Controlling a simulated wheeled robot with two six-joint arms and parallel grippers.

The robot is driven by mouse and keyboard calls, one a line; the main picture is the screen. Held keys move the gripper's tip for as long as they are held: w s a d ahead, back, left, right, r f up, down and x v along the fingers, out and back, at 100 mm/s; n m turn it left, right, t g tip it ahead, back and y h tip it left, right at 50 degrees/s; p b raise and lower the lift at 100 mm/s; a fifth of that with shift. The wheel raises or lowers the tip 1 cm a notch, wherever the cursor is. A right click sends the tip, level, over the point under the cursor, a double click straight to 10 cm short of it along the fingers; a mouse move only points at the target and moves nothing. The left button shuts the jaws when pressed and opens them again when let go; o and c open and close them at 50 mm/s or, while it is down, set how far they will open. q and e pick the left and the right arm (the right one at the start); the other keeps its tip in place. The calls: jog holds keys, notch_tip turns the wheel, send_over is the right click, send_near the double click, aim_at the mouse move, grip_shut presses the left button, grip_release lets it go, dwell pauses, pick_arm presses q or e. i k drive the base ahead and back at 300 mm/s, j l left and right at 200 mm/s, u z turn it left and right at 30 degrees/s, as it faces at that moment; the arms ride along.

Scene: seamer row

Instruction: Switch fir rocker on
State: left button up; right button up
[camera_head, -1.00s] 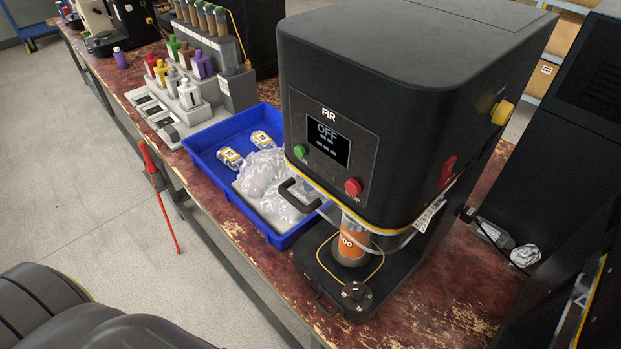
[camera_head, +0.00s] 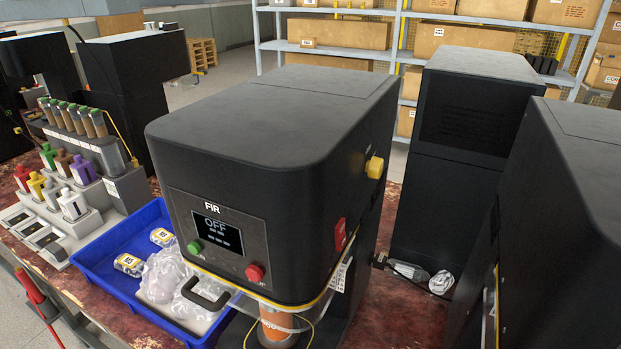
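The black seamer labelled FIR (camera_head: 270,140) stands on the worn red bench. Its front display (camera_head: 216,231) reads OFF. Below the display are a green button (camera_head: 194,247) and a red button (camera_head: 255,272). A red rocker (camera_head: 340,236) sits low on the machine's right side face; its tilt is too small to tell. A yellow knob (camera_head: 375,167) is higher and farther back on that side. An orange can (camera_head: 277,328) stands under the head, behind a clear guard with a black handle (camera_head: 205,295). Neither of my grippers is in view.
A blue tray (camera_head: 88,262) with bagged parts stands left of the seamer, with a bottle rack (camera_head: 125,178) beyond it. Another black machine (camera_head: 470,130) stands behind right, and a dark cabinet (camera_head: 560,230) fills the right edge. Shelves with boxes are at the back.

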aim_at(340, 239)
jog(key=k+j+u, duration=0.1)
jog(key=k+u, duration=0.2)
jog(key=u, duration=0.15)
jog(key=k+j+u, duration=0.2)
jog(key=u, duration=0.25)
jog(key=k, duration=0.05)
